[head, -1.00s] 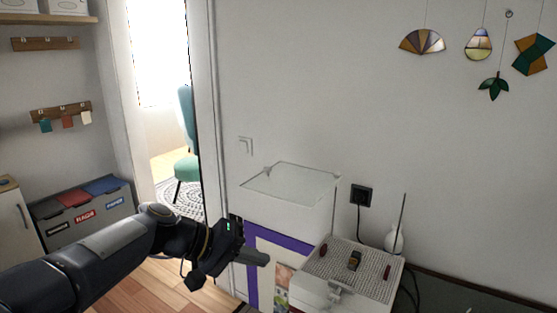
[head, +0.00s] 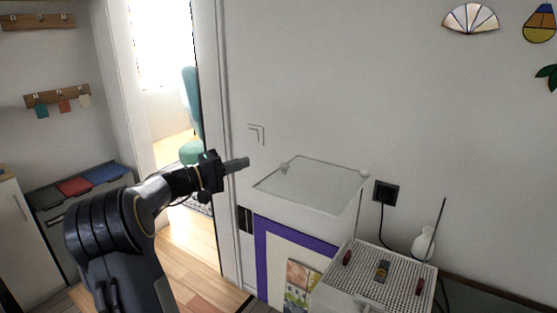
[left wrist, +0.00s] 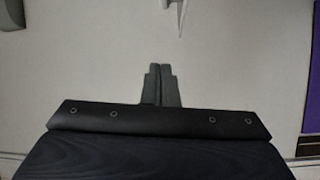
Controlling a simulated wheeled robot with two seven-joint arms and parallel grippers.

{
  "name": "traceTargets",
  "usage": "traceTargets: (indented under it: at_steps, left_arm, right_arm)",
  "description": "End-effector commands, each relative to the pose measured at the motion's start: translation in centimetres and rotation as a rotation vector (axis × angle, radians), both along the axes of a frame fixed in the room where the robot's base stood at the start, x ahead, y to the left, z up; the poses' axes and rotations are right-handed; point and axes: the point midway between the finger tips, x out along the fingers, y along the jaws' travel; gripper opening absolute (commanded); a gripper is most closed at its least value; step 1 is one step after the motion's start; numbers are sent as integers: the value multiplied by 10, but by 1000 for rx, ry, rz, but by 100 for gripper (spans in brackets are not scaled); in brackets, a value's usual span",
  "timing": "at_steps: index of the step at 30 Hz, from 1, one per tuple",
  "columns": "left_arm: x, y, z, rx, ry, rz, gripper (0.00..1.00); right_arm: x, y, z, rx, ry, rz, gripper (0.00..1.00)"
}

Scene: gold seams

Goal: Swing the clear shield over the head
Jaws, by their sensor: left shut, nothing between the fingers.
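The clear shield (head: 312,187) is a see-through flat panel at mid-right of the head view. It stands raised, above and behind the white machine with a perforated top (head: 405,283), and a thin post links them. A small dark-and-amber piece (head: 381,270) in the middle of that top looks like the head; the shield is not over it. My left gripper (head: 244,163) is shut and empty, left of the shield's upper left corner and apart from it in the picture. Its closed fingertips (left wrist: 160,68) show in the left wrist view against pale wall. My right gripper is not in view.
A purple-bordered panel (head: 261,258) is below the shield. A black socket (head: 386,192) with a cable and a white bottle (head: 424,243) are right of it. Dark red pieces (head: 347,258) sit on the perforated top. Glass ornaments (head: 470,18) hang above.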

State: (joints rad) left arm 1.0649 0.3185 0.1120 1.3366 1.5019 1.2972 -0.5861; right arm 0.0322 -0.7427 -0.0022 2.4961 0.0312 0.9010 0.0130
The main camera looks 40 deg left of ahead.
Motion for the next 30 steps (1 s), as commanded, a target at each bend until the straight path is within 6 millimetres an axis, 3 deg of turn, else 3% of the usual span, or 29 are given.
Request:
traceTargets:
  at_steps: [5,17,21,30]
  left_arm:
    - [18,-7,4,0,-4,-3,0]
    - [97,-36,10,-1,-1,-4,0]
    - [79,-51,4,-1,1,0,0]
    - [68,-64,-1,1,-1,-1,0]
  right_arm:
    - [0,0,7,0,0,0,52]
    - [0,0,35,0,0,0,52]
    - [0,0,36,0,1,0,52]
    - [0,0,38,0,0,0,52]
